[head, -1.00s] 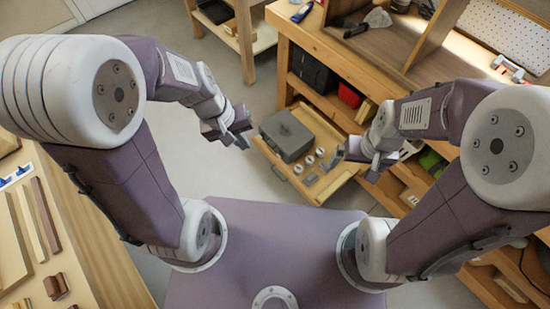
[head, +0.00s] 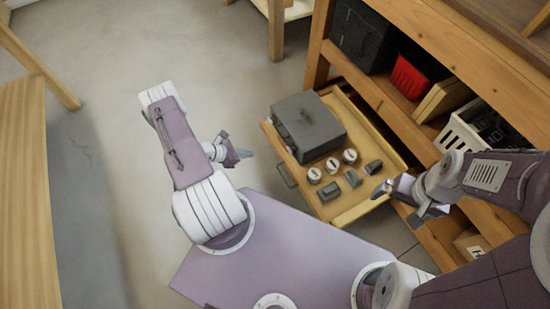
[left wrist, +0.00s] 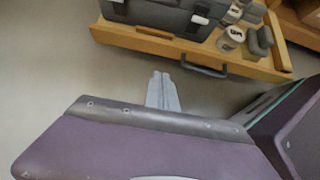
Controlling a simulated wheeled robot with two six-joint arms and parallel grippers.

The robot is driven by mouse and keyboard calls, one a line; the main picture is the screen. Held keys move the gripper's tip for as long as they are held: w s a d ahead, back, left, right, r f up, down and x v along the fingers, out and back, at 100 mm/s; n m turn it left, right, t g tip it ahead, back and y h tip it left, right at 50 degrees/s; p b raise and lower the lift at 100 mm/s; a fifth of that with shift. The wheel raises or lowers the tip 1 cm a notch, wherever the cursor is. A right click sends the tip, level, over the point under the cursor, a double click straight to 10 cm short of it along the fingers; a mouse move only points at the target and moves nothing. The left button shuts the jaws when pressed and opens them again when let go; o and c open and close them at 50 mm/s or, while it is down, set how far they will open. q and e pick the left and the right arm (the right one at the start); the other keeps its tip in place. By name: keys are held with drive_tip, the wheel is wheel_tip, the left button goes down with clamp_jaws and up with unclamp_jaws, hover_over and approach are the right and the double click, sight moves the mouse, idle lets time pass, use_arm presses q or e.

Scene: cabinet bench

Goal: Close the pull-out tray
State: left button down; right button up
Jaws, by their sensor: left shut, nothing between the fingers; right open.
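The pull-out tray (head: 345,215) is a shallow wooden tray sticking out of the wooden bench. It carries a grey case (head: 308,122) and several small grey and white parts. Its dark handle (head: 285,175) is on the front panel; the handle also shows in the left wrist view (left wrist: 204,70). My left gripper (head: 248,154) is shut and empty, apart from the tray and in front of its front panel; its fingers show in the left wrist view (left wrist: 162,78), left of the handle. My right gripper (head: 382,196) is open near the tray's right end; I cannot tell whether it touches.
The bench shelf holds a black box (head: 362,36), a red bin (head: 412,74), wooden blocks (head: 443,98) and a white crate (head: 462,135). A wooden table (head: 25,180) stands at the far left. The floor between it and my left arm is clear.

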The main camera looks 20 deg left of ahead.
use_arm(q)
drive_tip(key=b, duration=0.6)
approach(277, 151)
wheel_tip(277, 151, down, 3)
drive_tip(key=w+d, duration=0.1)
drive_tip(key=w+d+b, duration=0.1)
drive_tip(key=shift+w+d+f, duration=0.1)
drive_tip(key=shift+w+f, duration=0.2)
drive_tip(key=shift+w+d+r, duration=0.15)
drive_tip(key=shift+w+d, duration=0.15)
drive_tip(key=shift+w, duration=0.05)
